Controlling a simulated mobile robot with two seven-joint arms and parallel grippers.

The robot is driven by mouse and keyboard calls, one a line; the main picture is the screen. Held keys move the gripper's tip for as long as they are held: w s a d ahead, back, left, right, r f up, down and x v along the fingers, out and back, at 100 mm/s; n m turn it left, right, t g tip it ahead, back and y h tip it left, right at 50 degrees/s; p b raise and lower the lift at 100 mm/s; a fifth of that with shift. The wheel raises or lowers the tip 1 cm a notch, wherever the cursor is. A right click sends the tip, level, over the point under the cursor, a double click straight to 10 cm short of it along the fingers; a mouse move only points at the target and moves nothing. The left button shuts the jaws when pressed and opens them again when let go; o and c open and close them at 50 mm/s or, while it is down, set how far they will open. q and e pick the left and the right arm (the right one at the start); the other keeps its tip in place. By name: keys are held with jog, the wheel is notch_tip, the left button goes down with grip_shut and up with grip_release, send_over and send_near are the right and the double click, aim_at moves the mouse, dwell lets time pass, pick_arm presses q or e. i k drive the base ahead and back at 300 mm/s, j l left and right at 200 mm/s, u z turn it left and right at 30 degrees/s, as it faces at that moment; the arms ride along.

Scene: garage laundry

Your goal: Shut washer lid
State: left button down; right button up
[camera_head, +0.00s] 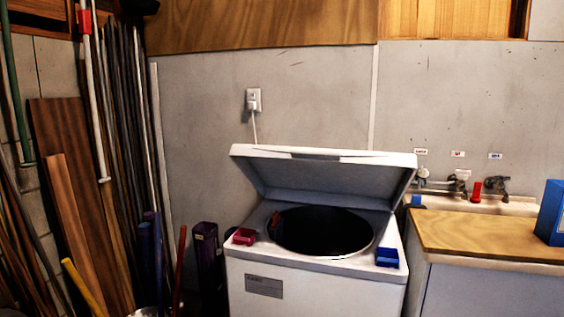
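The white top-loading washer (315,291) stands at the lower middle of the head view, in front of the wall. Its lid (325,175) is raised and tilted up at the back, with its inner side facing me. The dark round drum opening (322,231) shows below the lid. A red object (245,237) sits on the washer top left of the opening. A blue object (387,257) sits on the top at the right front corner. Neither of my grippers is in view.
A wooden counter (487,234) stands right of the washer, with a blue box (551,213) on it and taps (460,182) behind. Boards (78,215), poles and pipes lean at the left. A cord runs from a wall outlet (253,99) down behind the lid.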

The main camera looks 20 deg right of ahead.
aim_at(360, 179)
jog(key=i+j+z, duration=0.1)
jog(key=z, duration=1.4)
jog(key=i+j+z, duration=0.15)
jog(key=j+z, duration=0.7)
jog(key=j, duration=0.15)
